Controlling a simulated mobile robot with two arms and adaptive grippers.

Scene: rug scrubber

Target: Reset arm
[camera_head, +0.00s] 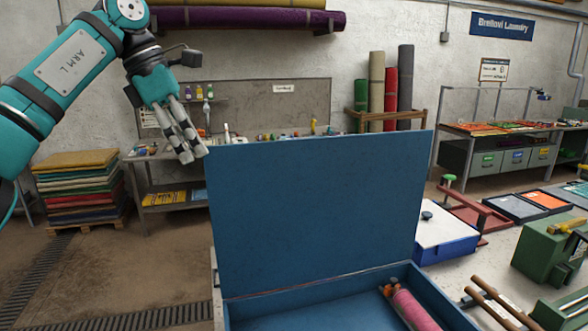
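My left arm, labelled ARM L, comes in from the upper left. My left gripper (194,155) points down, its two light grey fingertips close together beside the upper left corner of a raised blue lid (318,215). I cannot tell whether the fingertips touch the lid, or whether they are fully shut; nothing shows between them. The lid stands up at the back of an open blue case (300,315). In the case lies a pink roller-like tool (414,310) with a dark and orange end, cut off by the bottom edge. My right gripper is not in view.
A stack of folded rugs (78,188) stands at left. A workbench (170,194) with small bottles is behind the lid. Rolled rugs (376,90) stand in a rack. A white-topped blue box (445,235) and a green machine (550,250) are at right. Floor at lower left is clear.

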